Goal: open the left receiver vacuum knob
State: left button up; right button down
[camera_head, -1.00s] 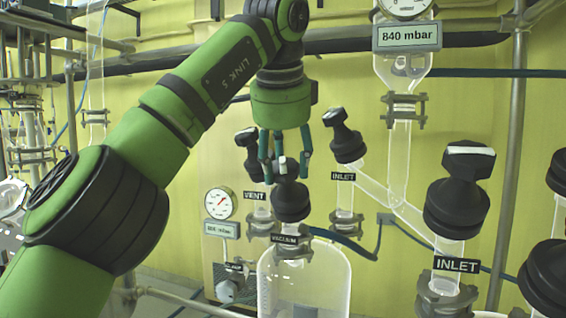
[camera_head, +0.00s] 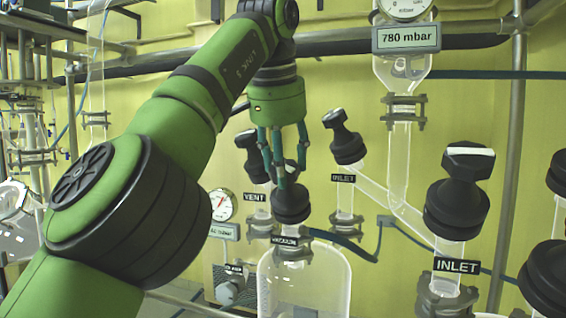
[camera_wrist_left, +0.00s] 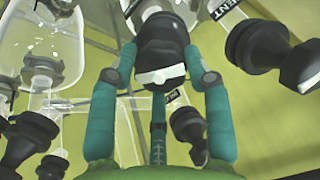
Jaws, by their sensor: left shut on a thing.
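The left receiver's vacuum knob (camera_head: 292,205) is black and stands upright on a glass neck, above a "VACUUM" label (camera_head: 285,240). My left gripper (camera_head: 281,178) points down over it with its teal fingers around the knob's top, shut on it. In the left wrist view the knob (camera_wrist_left: 160,45), with a white stripe on its grip, sits between the fingertips of my gripper (camera_wrist_left: 160,82). The fingers hide part of the knob's top in the head view. My right gripper is not in view.
A black vent knob (camera_head: 247,143) stands close behind on the left, and an inlet knob (camera_head: 345,140) on the right. A glass receiver (camera_head: 305,285) is below. A larger inlet knob (camera_head: 457,195) stands at the right. A display (camera_head: 407,38) reads 780 mbar.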

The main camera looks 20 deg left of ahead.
pick_arm(q)
jog(key=shift+r, duration=0.1)
dwell(0.5)
jog(key=o, duration=1.1)
jog(key=shift+w, duration=0.15)
jog(key=shift+a, duration=0.15)
